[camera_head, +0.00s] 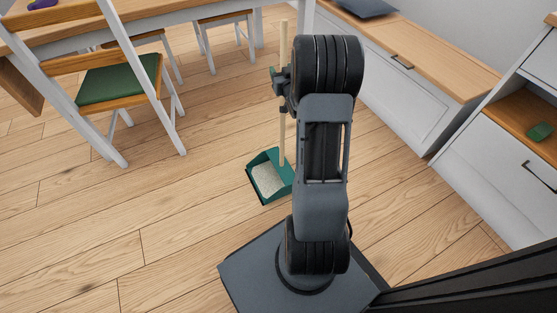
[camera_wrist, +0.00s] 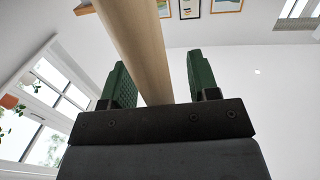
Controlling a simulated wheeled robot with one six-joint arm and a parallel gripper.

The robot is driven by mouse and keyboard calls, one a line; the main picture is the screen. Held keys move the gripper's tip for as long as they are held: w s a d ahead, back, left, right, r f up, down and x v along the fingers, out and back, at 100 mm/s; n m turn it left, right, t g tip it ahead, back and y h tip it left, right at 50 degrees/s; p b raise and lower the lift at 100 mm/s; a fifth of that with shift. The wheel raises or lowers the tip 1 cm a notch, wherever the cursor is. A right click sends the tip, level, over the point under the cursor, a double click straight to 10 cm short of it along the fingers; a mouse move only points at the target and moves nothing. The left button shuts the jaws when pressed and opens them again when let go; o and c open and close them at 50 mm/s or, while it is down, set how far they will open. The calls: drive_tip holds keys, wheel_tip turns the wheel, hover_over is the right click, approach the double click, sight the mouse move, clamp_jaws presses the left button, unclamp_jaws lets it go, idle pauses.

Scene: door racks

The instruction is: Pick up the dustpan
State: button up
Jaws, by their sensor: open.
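The dustpan (camera_head: 286,178) is a green scoop with a pale inside, standing on the wood floor. Its long wooden handle (camera_head: 283,125) rises upright from it, partly hidden behind my gripper and wrist. My gripper (camera_head: 274,72) is at the upper part of the handle. In the wrist view, my gripper (camera_wrist: 158,78) shows two green finger pads set wide apart. The handle (camera_wrist: 139,40) shows between them, nearer the left pad, with a clear gap on the right. The jaws are open and not closed on it.
A chair with a green seat (camera_head: 118,80) and a white table (camera_head: 180,8) stand on the left. White cabinets with wooden tops (camera_head: 425,55) line the right. The floor (camera_head: 140,215) left of the dustpan is clear.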

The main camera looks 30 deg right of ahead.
clamp_jaws()
idle(0.5)
